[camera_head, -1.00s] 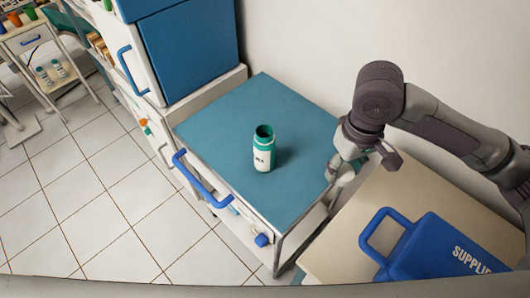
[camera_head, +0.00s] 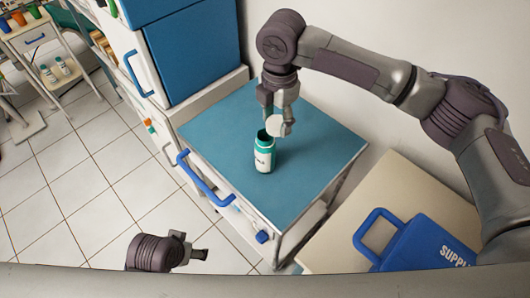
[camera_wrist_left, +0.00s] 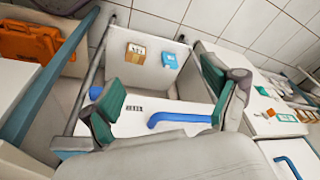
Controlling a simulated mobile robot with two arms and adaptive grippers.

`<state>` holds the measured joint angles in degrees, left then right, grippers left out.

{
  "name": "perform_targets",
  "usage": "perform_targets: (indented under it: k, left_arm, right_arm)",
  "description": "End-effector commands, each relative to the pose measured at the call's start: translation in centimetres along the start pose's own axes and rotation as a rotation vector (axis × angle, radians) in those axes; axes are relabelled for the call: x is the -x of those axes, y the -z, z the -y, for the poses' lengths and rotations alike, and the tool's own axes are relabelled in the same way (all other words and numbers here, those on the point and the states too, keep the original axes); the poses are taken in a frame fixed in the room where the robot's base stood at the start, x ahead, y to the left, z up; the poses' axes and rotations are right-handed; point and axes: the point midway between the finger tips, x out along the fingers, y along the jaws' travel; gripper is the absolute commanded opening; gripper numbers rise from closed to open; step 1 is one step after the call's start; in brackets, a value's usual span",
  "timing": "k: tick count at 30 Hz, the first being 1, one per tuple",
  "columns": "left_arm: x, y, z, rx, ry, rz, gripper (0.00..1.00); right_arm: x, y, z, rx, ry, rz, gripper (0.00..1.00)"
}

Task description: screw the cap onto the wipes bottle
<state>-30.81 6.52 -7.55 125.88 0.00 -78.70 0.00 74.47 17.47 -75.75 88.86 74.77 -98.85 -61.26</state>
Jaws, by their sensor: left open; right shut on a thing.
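The wipes bottle (camera_head: 264,158), white with a teal rim and dark lettering, stands upright on the teal top of the cart, its dark open mouth showing in the head view. My right gripper (camera_head: 278,116) is shut on a round whitish cap (camera_head: 279,127). The cap is tilted, close to the mouth at its upper right; whether they touch I cannot tell. My left gripper (camera_head: 202,254) is low in the head view, well short of the bottle. In the left wrist view its green-padded fingers (camera_wrist_left: 165,105) are apart with nothing between them.
The teal cart top (camera_head: 225,125) is otherwise bare, with a blue handle (camera_head: 205,182) along its front. A blue supplies case (camera_head: 420,243) lies on a beige surface at right. A cabinet (camera_head: 190,50) stands behind left. Tiled floor (camera_head: 100,190) is open at left.

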Motion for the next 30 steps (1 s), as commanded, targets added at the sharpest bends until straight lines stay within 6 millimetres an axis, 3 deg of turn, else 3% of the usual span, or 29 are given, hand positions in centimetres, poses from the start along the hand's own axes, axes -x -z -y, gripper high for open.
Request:
perform_targets:
  k: [3,10,20,24,30]
  left_arm:
    - [3.9,0.7,0.2,0.002,0.003,-0.017,0.88]
    - [9.7,1.1,0.3,0.004,0.006,-0.037,0.88]
    - [8.2,11.3,-3.6,-0.101,-0.062,-0.408,0.88]
    - [8.8,15.9,-6.4,-0.16,-0.122,-0.602,0.88]
    - [10.1,20.0,-9.9,-0.228,-0.217,-0.815,0.88]
  right_arm:
    - [0.8,0.4,-1.4,0.158,-0.001,0.001,0.36]
    - [1.8,1.0,-3.3,0.413,-0.001,0.0,0.36]
    - [1.5,0.9,-3.2,0.411,0.0,-0.001,0.36]
    - [1.5,0.9,-3.1,0.411,0.0,-0.001,0.36]
    - [1.5,0.9,-3.1,0.41,-0.001,-0.001,0.36]
